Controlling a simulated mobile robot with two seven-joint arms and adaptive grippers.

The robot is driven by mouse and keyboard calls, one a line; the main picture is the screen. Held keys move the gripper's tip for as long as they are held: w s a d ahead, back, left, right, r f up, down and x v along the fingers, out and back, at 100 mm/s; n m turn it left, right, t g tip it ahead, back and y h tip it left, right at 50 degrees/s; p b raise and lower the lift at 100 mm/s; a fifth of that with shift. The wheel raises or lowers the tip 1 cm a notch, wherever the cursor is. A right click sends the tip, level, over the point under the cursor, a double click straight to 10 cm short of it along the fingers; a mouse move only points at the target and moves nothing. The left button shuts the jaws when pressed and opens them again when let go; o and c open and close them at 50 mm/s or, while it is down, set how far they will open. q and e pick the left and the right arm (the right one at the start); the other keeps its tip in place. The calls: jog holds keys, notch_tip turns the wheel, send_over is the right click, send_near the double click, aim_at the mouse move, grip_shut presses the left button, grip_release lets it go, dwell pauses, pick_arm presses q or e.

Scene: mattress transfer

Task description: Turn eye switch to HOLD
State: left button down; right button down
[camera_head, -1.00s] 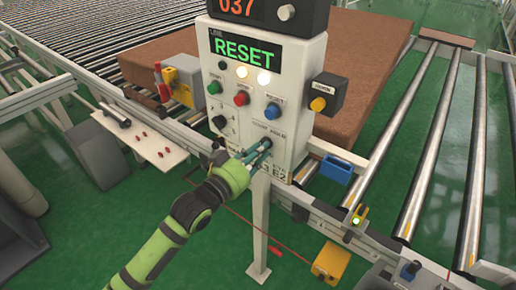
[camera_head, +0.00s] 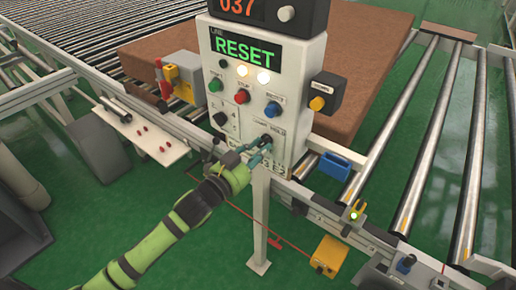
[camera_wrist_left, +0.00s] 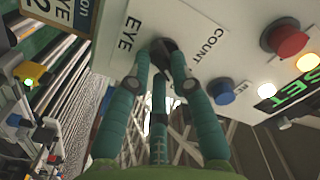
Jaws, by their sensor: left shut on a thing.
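The white control panel (camera_head: 300,100) stands upright in the middle of the head view, its screen reading RESET. The eye switch, a black knob (camera_head: 267,139), sits low on it, beside small HOLD lettering. In the left wrist view the knob (camera_wrist_left: 164,46) lies between the EYE and COUNT labels. My left gripper (camera_head: 263,148) is at the knob, its teal fingers shut around it, with the fingertips (camera_wrist_left: 162,72) meeting at its sides. The fingers hide part of the knob, so I cannot tell which way it points. My right gripper is not in view.
Green (camera_head: 214,86), red (camera_head: 241,97) and blue (camera_head: 272,109) buttons sit above the switch, with another black knob (camera_head: 221,118) to its left. A brown mattress (camera_head: 365,60) lies behind the panel on rollers.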

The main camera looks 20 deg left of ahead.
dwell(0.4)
pick_arm(q)
jog(key=c, duration=1.1)
grip_release()
jog(key=shift+s, duration=0.1)
jog(key=v, duration=1.2)
